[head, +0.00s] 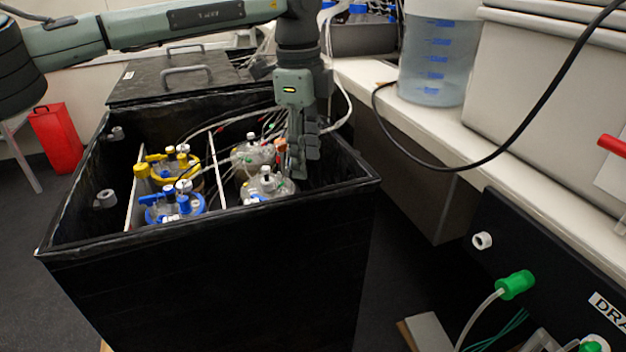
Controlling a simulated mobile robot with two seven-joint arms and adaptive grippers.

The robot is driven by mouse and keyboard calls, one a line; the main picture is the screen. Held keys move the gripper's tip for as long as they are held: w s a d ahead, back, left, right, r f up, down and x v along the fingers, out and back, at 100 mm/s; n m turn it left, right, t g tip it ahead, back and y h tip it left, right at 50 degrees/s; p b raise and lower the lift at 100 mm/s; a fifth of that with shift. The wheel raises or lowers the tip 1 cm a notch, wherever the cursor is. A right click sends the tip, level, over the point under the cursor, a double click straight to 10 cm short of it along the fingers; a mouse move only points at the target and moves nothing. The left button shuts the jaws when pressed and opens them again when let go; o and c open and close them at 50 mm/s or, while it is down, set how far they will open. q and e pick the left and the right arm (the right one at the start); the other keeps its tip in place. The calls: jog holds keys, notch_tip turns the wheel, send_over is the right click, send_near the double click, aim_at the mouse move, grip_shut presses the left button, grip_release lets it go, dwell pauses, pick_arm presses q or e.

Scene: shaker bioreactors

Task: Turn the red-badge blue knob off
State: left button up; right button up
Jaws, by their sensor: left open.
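A vessel with a blue lid and blue fittings (174,207) stands in the front left of the open black box (215,240). No red badge can be made out on any blue part, so I cannot tell which one is the red-badge blue knob. My left gripper (302,165) points down inside the right part of the box, open and apart from the blue-lidded vessel. It is just right of two clear-lidded vessels, the nearer one (267,184) and the farther one (252,154). My right gripper is not in view.
A yellow-lidded vessel (168,163) stands behind the blue one. White dividers (217,172) split the box, and tubes and cables cross above the vessels. A bench with a large clear water container (436,60) is at right. A black cable (520,125) hangs in front of it.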

pick_arm(q)
jog(key=shift+y, duration=0.3)
jog(key=f, duration=0.5)
jog(key=a+f, duration=0.1)
jog(key=f, duration=0.2)
jog(key=shift+p, duration=0.3)
grip_shut()
